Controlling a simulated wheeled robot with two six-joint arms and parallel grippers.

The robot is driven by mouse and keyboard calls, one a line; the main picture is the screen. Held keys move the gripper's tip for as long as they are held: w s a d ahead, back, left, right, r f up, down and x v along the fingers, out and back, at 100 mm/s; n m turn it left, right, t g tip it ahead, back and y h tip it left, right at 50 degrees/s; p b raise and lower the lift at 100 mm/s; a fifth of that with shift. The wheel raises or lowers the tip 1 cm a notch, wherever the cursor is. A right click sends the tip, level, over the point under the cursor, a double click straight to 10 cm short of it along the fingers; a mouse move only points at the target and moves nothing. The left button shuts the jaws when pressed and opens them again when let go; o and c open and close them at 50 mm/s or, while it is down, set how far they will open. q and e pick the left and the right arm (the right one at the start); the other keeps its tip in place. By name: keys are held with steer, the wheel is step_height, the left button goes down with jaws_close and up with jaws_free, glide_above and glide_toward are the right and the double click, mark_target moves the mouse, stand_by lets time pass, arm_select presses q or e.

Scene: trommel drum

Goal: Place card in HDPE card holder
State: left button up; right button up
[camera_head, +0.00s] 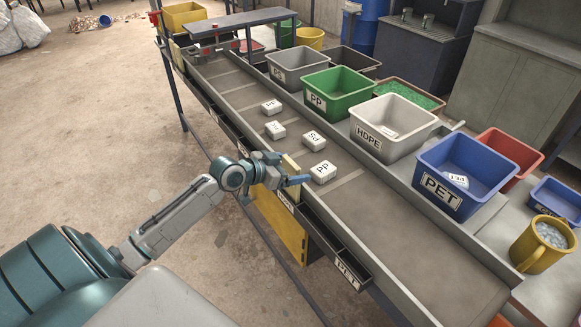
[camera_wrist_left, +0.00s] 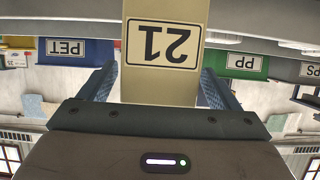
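My left gripper (camera_head: 287,171) is at the near edge of the conveyor, its blue fingers closed on both sides of a cream card (camera_head: 291,162). In the left wrist view the card (camera_wrist_left: 166,85) stands between the fingers, with a "21" label upside down in that picture. Dark card holders run along the conveyor's near side; one is labelled PET (camera_head: 346,272). Another holder label (camera_head: 285,200) just below the gripper is too small to read. I cannot tell which holder is HDPE, or whether the card's lower end touches a holder. My right gripper is not in view.
Bins labelled PS (camera_head: 280,77), PP (camera_head: 316,103), HDPE (camera_head: 368,137) and PET (camera_head: 441,193) line the far side. Several white blocks lie on the belt; the PP block (camera_head: 323,171) is close to the fingertips. A yellow panel (camera_head: 279,226) hangs below the gripper.

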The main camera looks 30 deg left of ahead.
arm_select(q)
steer(key=shift+r, duration=0.15)
steer(key=shift+s, duration=0.1)
steer(key=shift+s+a+r, duration=0.1)
steer(key=shift+s+a, duration=0.1)
steer(key=shift+s, duration=0.15)
steer(key=p+v, duration=0.5)
steer(key=v, duration=0.6)
steer(key=shift+r, duration=0.15)
